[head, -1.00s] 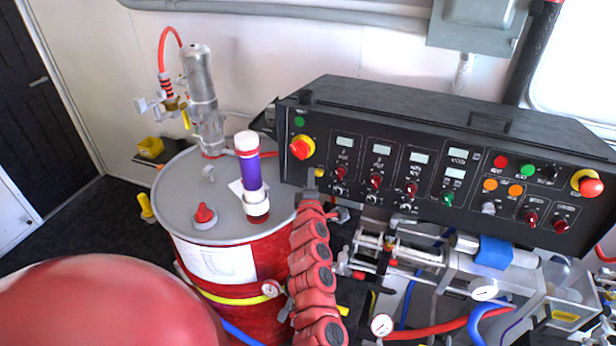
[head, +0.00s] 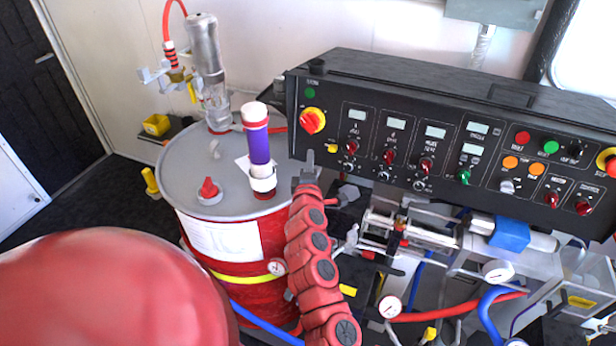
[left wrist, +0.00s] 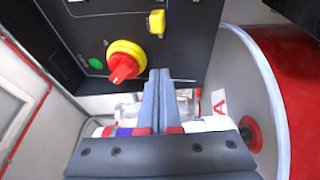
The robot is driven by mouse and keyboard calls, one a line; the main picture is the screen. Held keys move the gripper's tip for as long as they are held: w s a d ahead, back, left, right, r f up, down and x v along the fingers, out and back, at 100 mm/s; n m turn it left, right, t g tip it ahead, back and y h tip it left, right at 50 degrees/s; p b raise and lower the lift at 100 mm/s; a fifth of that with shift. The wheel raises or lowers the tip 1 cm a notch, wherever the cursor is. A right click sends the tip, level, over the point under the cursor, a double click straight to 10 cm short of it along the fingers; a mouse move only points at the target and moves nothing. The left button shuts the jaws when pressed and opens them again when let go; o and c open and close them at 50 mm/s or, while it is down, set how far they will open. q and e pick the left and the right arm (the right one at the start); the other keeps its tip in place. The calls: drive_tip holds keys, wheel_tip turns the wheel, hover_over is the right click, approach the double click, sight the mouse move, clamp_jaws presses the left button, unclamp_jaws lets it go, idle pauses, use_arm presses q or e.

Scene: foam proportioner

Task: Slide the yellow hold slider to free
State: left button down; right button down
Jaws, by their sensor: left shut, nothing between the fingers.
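The yellow hold slider (head: 333,148) is a small yellow tab at the lower left of the black control panel (head: 470,110). It sits below and right of the red-and-yellow rotary knob (head: 312,121). My left gripper (head: 309,158) is in front of the panel's lower left edge, left of the slider and apart from it. In the left wrist view the gripper's fingers (left wrist: 158,75) are together with nothing between them. The slider (left wrist: 156,22) shows there beyond the fingertips, and the knob (left wrist: 126,62) lies to their left. My right gripper is not in view.
A red drum (head: 275,240) with a grey lid stands left of the panel, close to my left arm. A purple-banded tube (head: 257,145) and a clear pump cylinder (head: 207,60) rise from it. Pipes, gauges and hoses crowd the space below the panel.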

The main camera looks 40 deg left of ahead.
use_arm(q)
drive_tip(key=b+v, duration=0.1)
drive_tip(key=v, duration=0.4)
drive_tip(key=shift+s+d, duration=0.15)
drive_tip(key=shift+s, duration=0.05)
idle(0.4)
